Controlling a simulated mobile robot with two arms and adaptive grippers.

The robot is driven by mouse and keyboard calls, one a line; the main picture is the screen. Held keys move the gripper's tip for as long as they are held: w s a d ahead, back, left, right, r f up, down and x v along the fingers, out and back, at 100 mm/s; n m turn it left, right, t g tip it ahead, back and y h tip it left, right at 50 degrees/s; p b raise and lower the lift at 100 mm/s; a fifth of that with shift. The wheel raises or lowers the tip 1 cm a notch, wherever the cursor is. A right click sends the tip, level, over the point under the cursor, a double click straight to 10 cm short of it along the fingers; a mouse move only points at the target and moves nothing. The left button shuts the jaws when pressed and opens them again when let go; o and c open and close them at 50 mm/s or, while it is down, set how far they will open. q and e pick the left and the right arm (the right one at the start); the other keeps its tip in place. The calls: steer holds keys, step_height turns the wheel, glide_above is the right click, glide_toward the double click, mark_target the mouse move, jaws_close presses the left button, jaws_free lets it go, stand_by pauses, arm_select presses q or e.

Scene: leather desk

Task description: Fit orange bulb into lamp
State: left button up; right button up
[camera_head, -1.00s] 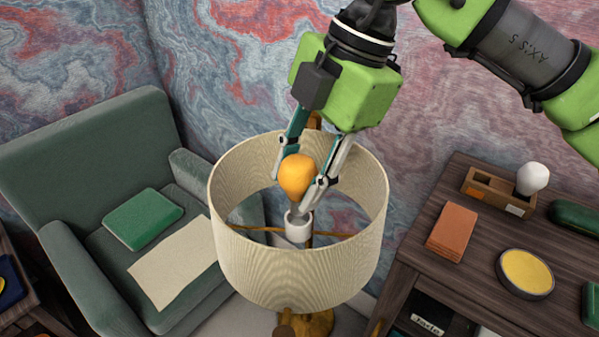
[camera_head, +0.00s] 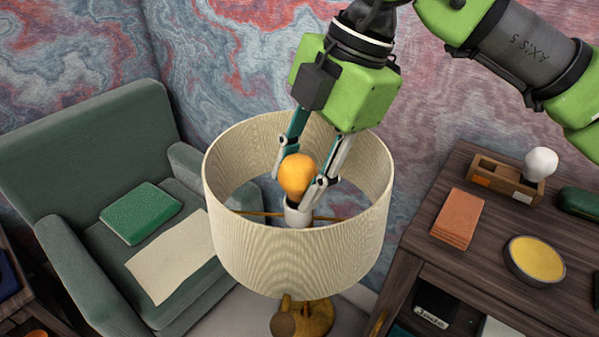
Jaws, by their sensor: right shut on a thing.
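The orange bulb (camera_head: 298,174) is upright inside the lamp's cream shade, seen from above. My right gripper (camera_head: 300,182) comes down into the shade from above and is shut on the bulb, one finger on each side. The white socket (camera_head: 298,213) is directly below the bulb; the bulb's base is at its top, and I cannot tell how deep it sits. The lamp's shade (camera_head: 300,262) surrounds the bulb and fingertips, and its brass base (camera_head: 303,318) shows below. My left gripper is not in view.
A wooden desk (camera_head: 405,262) at right holds a wooden box (camera_head: 497,181) with a white bulb (camera_head: 541,163), an orange-brown block (camera_head: 458,218) and a round yellow-topped dish (camera_head: 535,260). A green armchair (camera_head: 75,225) with a green cushion (camera_head: 141,213) stands at left. The shade's rim is close around my gripper.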

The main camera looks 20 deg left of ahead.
steer(key=o, duration=1.1)
steer(key=shift+r, duration=0.1)
steer(key=shift+r+p, duration=2.95)
steer(key=shift+r, duration=1.5)
